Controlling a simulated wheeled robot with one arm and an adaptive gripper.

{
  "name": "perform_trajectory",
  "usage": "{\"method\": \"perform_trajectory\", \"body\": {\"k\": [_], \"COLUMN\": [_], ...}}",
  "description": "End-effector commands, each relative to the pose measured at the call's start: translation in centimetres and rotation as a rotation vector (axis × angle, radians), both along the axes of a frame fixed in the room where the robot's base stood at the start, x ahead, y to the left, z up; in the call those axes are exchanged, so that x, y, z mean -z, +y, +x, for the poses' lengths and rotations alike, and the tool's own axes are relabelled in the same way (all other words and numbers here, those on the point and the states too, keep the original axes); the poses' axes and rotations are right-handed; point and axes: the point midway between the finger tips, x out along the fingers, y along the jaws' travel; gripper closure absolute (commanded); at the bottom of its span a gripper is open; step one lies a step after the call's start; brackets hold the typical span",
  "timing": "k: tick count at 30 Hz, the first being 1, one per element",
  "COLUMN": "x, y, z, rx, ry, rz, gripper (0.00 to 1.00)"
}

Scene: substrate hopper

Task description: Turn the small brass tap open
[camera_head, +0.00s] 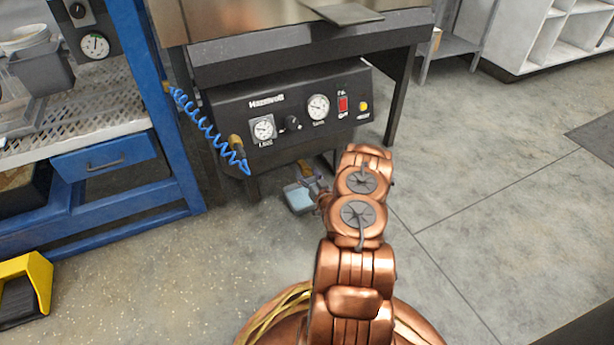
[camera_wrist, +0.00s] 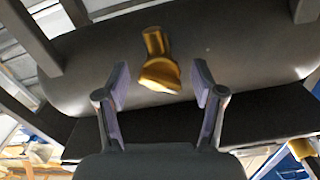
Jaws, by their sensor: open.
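The small brass tap (camera_wrist: 158,62) shows in the wrist view, sticking out from a dark rounded tank (camera_wrist: 90,60). It has a narrow stem and a wider, flared end. My gripper (camera_wrist: 160,84) is open, with one finger on each side of the flared end. Gaps show between the tap and both fingers. In the head view my copper-coloured arm reaches under the front of the black control panel (camera_head: 290,115). My gripper there is small and partly hidden by the arm, and I cannot make out the tap clearly.
A blue coiled hose (camera_head: 205,125) hangs left of the panel. Table legs (camera_head: 402,95) flank the space below. A blue shelf frame (camera_head: 175,170) stands left, with a yellow object (camera_head: 38,275) on the floor. A second brass-coloured fitting (camera_wrist: 300,148) shows at the wrist view's right.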

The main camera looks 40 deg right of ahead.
Motion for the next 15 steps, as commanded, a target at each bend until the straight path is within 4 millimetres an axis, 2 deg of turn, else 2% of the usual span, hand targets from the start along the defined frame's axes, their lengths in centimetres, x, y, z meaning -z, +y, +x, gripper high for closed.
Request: {"method": "perform_trajectory", "body": {"k": [4, 13, 15], "x": [-0.01, -0.12, -0.13], "y": [-0.32, -0.44, -0.44], "z": [1.06, 1.28, 1.27], "rx": [-0.002, 0.0, 0.0], "ry": [-0.002, -0.002, -0.002], "rz": [-0.003, -0.002, -0.002], "gripper": [0.32, 0.32, 0.37]}}
